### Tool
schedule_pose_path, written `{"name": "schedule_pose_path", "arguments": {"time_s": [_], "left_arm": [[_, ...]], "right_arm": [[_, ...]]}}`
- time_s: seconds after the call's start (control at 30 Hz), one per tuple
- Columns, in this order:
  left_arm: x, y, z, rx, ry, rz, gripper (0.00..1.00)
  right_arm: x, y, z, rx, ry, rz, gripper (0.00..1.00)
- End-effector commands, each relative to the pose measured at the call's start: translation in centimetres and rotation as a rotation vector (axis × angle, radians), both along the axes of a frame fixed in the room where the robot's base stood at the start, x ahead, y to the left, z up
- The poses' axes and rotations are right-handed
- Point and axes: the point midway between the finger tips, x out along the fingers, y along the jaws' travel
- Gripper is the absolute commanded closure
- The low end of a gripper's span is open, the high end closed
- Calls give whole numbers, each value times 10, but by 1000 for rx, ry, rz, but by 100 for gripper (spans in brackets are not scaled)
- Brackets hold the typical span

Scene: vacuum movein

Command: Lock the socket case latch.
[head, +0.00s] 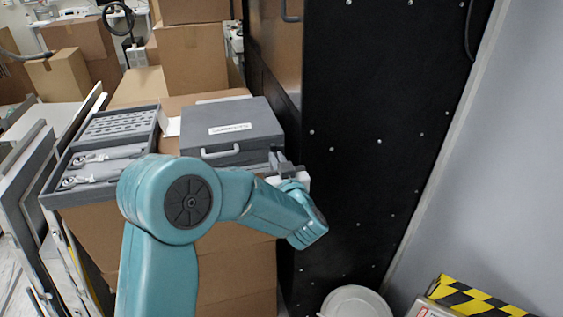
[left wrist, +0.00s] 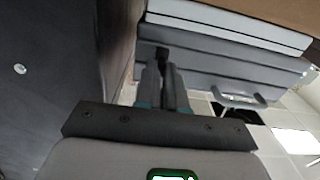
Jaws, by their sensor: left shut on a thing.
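The grey socket case (head: 250,113) lies closed on a cardboard box, with a white label on its lid and a light handle (head: 219,153) at its front. In the left wrist view the case (left wrist: 215,65) appears at an angle, with its handle (left wrist: 238,99) to the right. My left gripper (head: 279,160) is at the front right corner of the case. In the left wrist view its fingers (left wrist: 165,78) are close together on a small dark piece, the latch (left wrist: 162,52), at the case's front. The fingers partly hide the latch. My right gripper is out of view.
An open grey tray (head: 108,150) with holes and wrenches lies left of the case. A black panel (head: 385,120) stands close to the right of the gripper. Cardboard boxes (head: 195,60) are stacked behind. A yellow-black striped object (head: 475,298) is at lower right.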

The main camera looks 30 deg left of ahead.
Motion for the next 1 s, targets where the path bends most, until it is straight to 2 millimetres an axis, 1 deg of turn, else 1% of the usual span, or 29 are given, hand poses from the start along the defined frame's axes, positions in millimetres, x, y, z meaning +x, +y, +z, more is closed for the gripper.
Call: {"name": "schedule_pose_path", "arguments": {"time_s": [0.03, 0.13, 0.37, 0.4, 0.47, 0.8, 0.87, 0.97, 1.0], "left_arm": [[-7, 7, -2, 0, -1, 5, 100], [-16, 14, -2, 0, -1, 2, 100], [-16, 14, 0, 0, -1, 3, 100], [-16, 14, 0, 0, -1, 3, 84], [-16, 14, 0, 0, -1, 3, 65], [-18, 11, 0, 0, -1, 0, 64], [-21, 7, -1, 0, -1, 0, 64], [-32, -7, -2, 0, -1, -3, 64], [-38, -14, -2, -1, -1, -4, 64]], "right_arm": [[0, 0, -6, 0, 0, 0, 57], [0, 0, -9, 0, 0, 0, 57], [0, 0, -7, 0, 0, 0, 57], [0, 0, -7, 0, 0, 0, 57], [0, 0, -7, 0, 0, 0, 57], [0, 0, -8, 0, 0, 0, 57], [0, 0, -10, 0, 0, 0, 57], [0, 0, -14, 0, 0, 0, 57], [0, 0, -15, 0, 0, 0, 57]]}}
